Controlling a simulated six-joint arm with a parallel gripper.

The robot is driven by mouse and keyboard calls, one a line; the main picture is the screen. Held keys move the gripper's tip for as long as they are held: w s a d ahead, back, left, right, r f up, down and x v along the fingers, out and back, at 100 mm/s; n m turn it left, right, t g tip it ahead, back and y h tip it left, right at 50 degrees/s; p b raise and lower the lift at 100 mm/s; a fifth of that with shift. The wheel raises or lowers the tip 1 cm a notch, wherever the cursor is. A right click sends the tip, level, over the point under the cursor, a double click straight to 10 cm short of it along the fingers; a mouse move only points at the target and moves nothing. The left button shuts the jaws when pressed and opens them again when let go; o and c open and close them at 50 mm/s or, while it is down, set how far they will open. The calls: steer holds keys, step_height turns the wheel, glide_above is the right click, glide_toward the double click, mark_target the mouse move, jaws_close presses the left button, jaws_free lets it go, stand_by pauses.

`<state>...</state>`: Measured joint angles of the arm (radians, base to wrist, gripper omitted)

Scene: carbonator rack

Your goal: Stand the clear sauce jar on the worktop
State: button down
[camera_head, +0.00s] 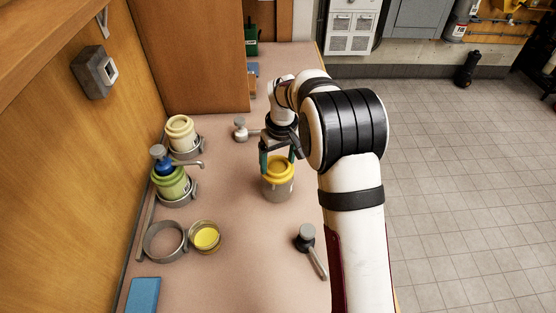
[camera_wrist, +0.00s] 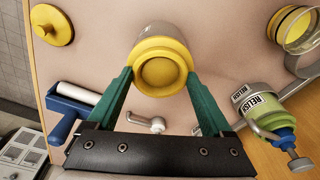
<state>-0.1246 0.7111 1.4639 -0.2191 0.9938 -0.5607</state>
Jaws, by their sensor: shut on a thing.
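The clear sauce jar (camera_head: 275,191) has a see-through greyish body and a yellow collar or lid. My gripper (camera_head: 278,172) has green fingers, shut on the jar's yellow top from both sides. In the wrist view the jar (camera_wrist: 157,32) sits between the fingertips (camera_wrist: 160,75), its yellow top facing the camera. The jar looks about upright over bare worktop (camera_head: 235,205). I cannot tell whether its base touches the surface.
A green relish jar (camera_head: 172,188) with pump and a cream jar (camera_head: 181,135) stand along the wall. A loose pump (camera_head: 307,241) lies front right. The wrist view shows a yellow lid (camera_wrist: 52,25) and blue-handled roller (camera_wrist: 65,118).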

steer(key=shift+f, duration=0.1)
jaws_free()
step_height(320, 180, up, 12)
steer(key=s, duration=0.1)
steer(key=s+d+r+m, duration=0.2)
steer(key=s+r, duration=0.1)
steer(key=s, duration=0.4)
steer(key=s+f+m, duration=0.2)
steer(key=s+m, duration=0.2)
steer(key=s, duration=1)
steer(key=s+d+f+m+g+y, duration=0.1)
steer(key=s+m, duration=0.3)
steer(key=s, duration=1)
steer(key=shift+d+f, duration=0.25)
steer(key=shift+f, duration=0.25)
